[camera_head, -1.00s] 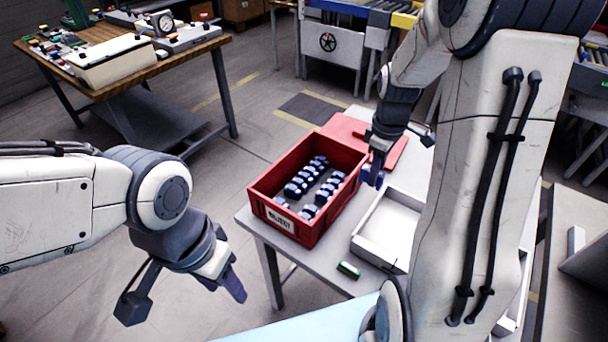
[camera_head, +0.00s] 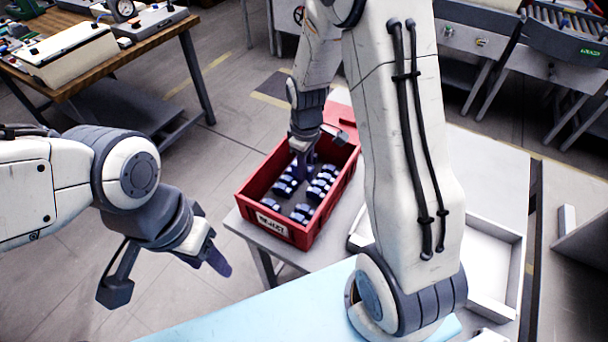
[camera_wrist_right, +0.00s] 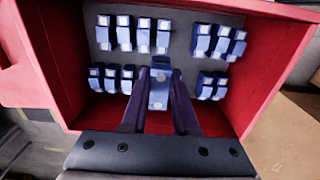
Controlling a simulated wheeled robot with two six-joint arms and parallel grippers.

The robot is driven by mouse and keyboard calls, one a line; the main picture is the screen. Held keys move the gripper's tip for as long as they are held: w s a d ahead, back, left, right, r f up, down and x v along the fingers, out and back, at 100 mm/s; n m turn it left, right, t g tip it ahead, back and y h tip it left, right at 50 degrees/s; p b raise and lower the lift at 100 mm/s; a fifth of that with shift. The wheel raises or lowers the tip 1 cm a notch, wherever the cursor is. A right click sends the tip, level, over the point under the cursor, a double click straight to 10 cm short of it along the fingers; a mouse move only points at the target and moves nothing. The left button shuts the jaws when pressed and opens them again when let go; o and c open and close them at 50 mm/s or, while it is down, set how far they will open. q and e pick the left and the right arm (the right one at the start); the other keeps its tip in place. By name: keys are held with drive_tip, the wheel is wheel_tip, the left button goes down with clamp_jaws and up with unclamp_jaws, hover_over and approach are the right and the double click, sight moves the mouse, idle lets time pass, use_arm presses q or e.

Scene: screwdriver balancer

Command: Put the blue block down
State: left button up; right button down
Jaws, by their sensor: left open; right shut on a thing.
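The blue block (camera_wrist_right: 158,92) shows in the right wrist view between the fingers of my right gripper (camera_wrist_right: 160,100), which is shut on it. In the head view my right gripper (camera_head: 304,168) reaches down into the red reject bin (camera_head: 246,193), and the block it holds is hard to make out there. In the right wrist view the block is over the bin floor, between groups of similar blue blocks; I cannot tell whether it touches the floor. My left gripper (camera_head: 218,262) is open and empty, out to the left of the bin over the floor.
Several blue blocks (camera_wrist_right: 144,35) stand in groups in the bin. Bare floor (camera_wrist_right: 182,50) shows between them. The bin walls (camera_wrist_right: 46,62) rise around my right gripper. A white tray (camera_head: 495,245) is to the right on the table, partly behind my right arm.

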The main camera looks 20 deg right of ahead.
drive_tip(key=shift+a+f, duration=0.2)
drive_tip(key=shift+f, duration=1.9)
drive_tip(key=shift+f, duration=0.2)
drive_tip(key=c, duration=0.7)
unclamp_jaws()
